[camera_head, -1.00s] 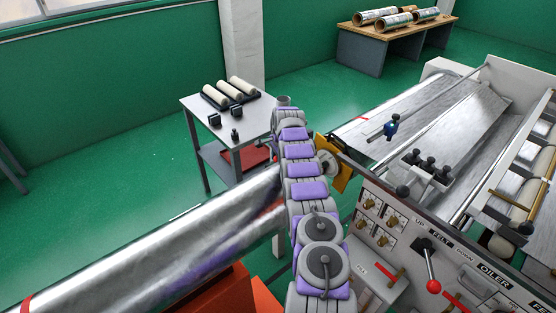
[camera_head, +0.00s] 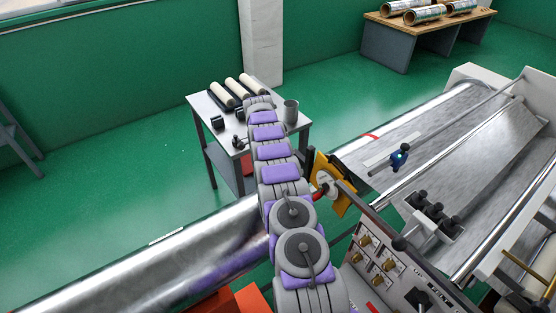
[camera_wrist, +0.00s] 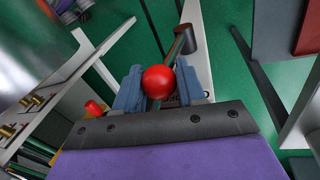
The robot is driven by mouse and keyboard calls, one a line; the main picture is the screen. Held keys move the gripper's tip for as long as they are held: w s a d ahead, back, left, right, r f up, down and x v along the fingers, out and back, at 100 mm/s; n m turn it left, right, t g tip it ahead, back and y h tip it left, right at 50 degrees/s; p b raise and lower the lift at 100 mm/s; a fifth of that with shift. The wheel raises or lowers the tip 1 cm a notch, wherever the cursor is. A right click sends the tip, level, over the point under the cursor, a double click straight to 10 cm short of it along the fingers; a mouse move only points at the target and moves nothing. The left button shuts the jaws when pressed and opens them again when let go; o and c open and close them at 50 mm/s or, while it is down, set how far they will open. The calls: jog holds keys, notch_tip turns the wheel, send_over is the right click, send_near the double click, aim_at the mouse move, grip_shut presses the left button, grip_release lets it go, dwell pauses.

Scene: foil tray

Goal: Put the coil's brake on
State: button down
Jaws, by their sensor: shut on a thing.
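My gripper (camera_wrist: 159,76) shows in the wrist view, with its two blue-grey fingers on either side of a lever with a red ball knob (camera_wrist: 158,82). It is shut on this lever at the knob. The lever's grey shaft runs up and right to a dark cylindrical pivot (camera_wrist: 187,38). The coil, a large silvery foil roll (camera_head: 130,268), lies at the lower left of the head view. In the head view my arm's links hide my gripper, and I cannot tell the lever apart there.
A small side table (camera_head: 206,107) with pale rollers and a grey cup (camera_head: 291,110) stands behind my arm. A yellow plate (camera_head: 322,170) and a control panel (camera_head: 378,258) are close on the arm's right. A workbench (camera_head: 388,42) with foil rolls is at the back.

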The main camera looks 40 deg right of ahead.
jog(key=shift+s+f, duration=0.3)
jog(key=c, duration=1.1)
grip_release()
jog(key=o, duration=0.4)
jog(key=shift+d, duration=0.3)
jog(key=shift+c, duration=0.2)
jog(key=shift+w+r, duration=0.1)
jog(key=shift+a+r, duration=0.1)
jog(key=shift+a, duration=0.15)
